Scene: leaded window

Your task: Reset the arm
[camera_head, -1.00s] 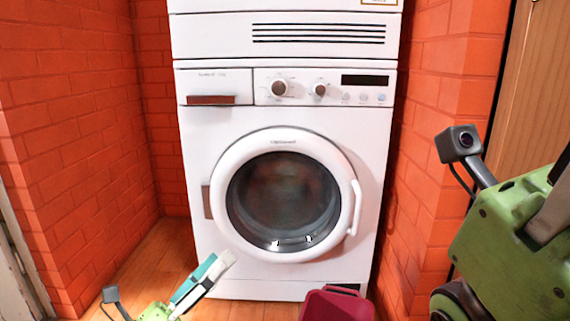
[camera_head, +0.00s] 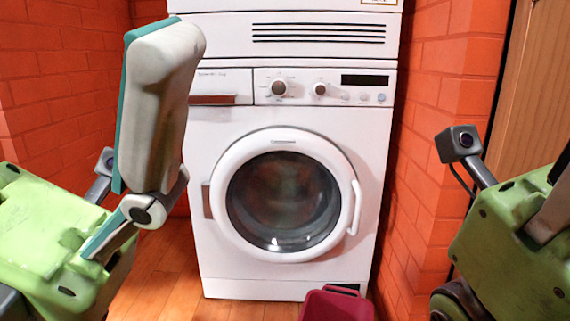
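My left gripper (camera_head: 152,130) stands large in the left of the head view, in front of the red brick wall. One pale finger with a teal edge points up, and its other finger is not clearly seen, so I cannot tell whether it is open. Nothing shows in it. My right gripper is out of view or cut off; only my green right wrist housing with its small camera shows at the right edge. Both are apart from the washing machine (camera_head: 225,268).
The white washing machine has its round door (camera_head: 284,195) shut, with a handle on the door's right. A dark pink basket (camera_head: 337,305) stands on the wooden floor (camera_head: 175,265) in front of it. Red brick walls (camera_head: 60,80) flank both sides. A wooden panel (camera_head: 530,85) is at the far right.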

